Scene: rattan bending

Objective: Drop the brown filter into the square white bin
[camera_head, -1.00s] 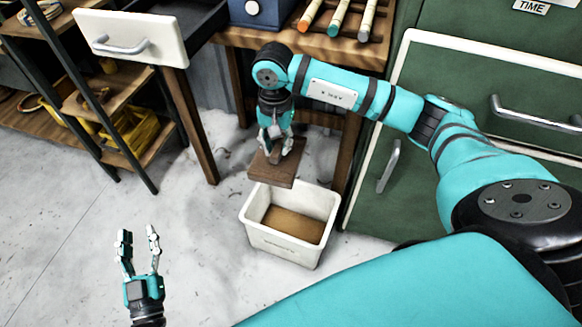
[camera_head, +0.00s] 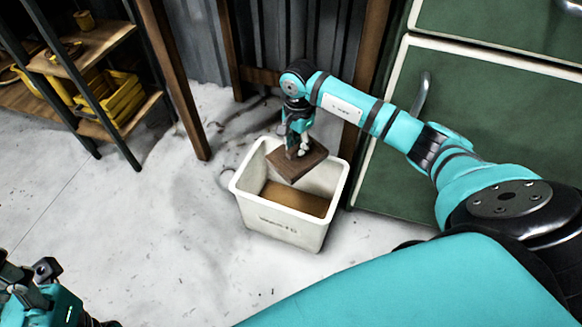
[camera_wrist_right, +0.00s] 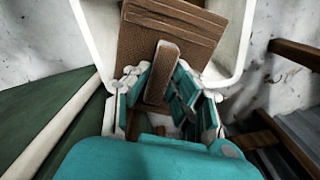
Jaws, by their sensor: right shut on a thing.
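The brown filter (camera_head: 298,164) is a flat, square piece. My right gripper (camera_head: 298,146) is shut on it from above and holds it at the top of the square white bin (camera_head: 283,222), over its back part. In the right wrist view the filter (camera_wrist_right: 172,28) shows a raised bar between the fingers of the gripper (camera_wrist_right: 160,90). The white bin wall (camera_wrist_right: 240,35) shows on both sides of it there. The bin stands upright on the floor, with a brown surface inside at the bottom. My left gripper (camera_head: 28,270) is at the bottom left, empty, its fingers apart, partly cut off.
A green cabinet (camera_head: 455,130) with white-edged fronts stands right of the bin. Wooden table legs (camera_head: 175,85) rise behind and to the left. A shelf with yellow crates (camera_head: 118,98) is at the far left. The floor (camera_head: 150,230) left of the bin is clear.

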